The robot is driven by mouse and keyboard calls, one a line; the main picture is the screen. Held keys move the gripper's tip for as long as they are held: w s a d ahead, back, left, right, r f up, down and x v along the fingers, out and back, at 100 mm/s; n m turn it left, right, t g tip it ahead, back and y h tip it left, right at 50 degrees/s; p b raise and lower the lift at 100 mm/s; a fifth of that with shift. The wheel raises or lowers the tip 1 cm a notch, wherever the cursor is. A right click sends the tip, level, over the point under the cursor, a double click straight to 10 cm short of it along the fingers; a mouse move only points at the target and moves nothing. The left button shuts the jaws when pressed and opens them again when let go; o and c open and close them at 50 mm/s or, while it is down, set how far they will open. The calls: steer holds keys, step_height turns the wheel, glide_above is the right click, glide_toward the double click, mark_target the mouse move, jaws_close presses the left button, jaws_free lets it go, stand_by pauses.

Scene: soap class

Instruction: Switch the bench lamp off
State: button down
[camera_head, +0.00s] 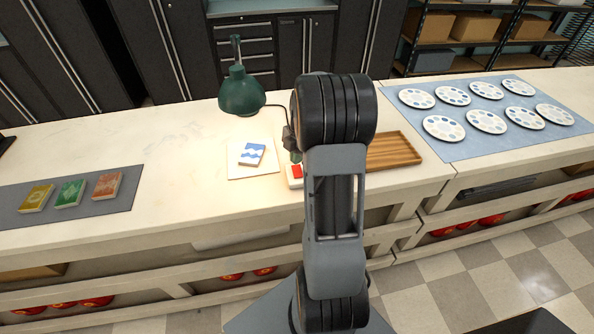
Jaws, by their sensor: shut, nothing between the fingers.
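The bench lamp (241,93) has a dark green shade and stands at the back of the pale workbench. A dark cord runs from it to the right, towards my arm. A small white box with a red top (296,172), which looks like the switch, sits on the bench right of the middle. My arm partly hides it. My gripper (294,156) shows only in part beside my arm, just above or behind the red top. It is shut and empty.
A blue and white block (252,154) lies on a pale square (240,173). A grey mat (112,202) with three coloured packets is at left. A wooden tray (405,151) is right of my arm. Several white palettes lie on a blue mat (480,143).

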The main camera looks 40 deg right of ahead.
mark_target(297, 167)
steer(key=shift+f+b, duration=0.9)
steer(key=shift+f, duration=0.25)
stand_by(0.4)
steer(key=shift+r, duration=0.15)
steer(key=shift+r+p, duration=2.35)
steer(key=shift+r, duration=1.1)
